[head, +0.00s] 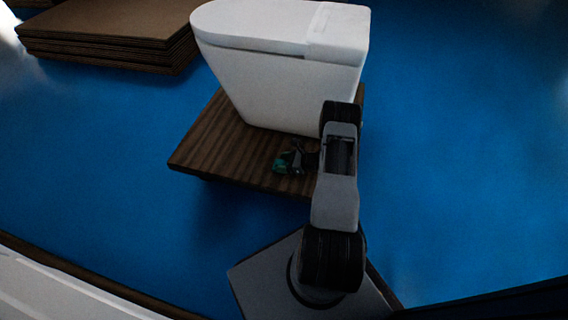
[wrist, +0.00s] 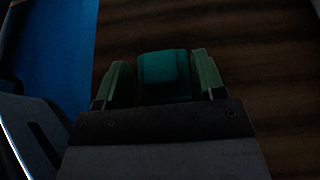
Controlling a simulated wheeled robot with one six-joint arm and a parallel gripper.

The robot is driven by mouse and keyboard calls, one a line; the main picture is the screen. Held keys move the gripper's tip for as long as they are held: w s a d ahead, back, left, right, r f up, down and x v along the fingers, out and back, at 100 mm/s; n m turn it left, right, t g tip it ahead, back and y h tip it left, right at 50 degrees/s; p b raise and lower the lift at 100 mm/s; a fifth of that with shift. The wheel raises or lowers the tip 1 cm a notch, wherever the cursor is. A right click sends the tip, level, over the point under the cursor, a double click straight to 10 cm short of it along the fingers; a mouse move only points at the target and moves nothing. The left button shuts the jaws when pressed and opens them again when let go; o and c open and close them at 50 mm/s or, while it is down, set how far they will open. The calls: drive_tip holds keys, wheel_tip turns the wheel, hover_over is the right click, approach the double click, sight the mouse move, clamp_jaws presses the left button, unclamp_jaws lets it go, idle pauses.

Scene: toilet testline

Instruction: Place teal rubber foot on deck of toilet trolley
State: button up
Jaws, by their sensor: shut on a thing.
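The teal rubber foot (wrist: 165,76) sits between the two green fingers of my gripper (wrist: 166,82) in the wrist view. The gripper is shut on it. In the head view the foot (head: 281,164) shows as a small teal piece at my gripper (head: 287,160), over the front part of the brown wooden deck of the toilet trolley (head: 215,143). The deck also fills the background of the wrist view (wrist: 255,60). I cannot tell whether the foot touches the deck.
A white toilet (head: 270,85) stands on the rear of the deck, close behind my gripper. A stack of brown boards (head: 105,35) lies at the upper left. Blue floor (head: 460,150) is clear to the right. A white surface with a brown edge (head: 60,290) is at the lower left.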

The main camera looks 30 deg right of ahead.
drive_tip(key=shift+f, duration=0.15)
drive_tip(key=o, duration=1)
drive_tip(key=shift+c, duration=0.2)
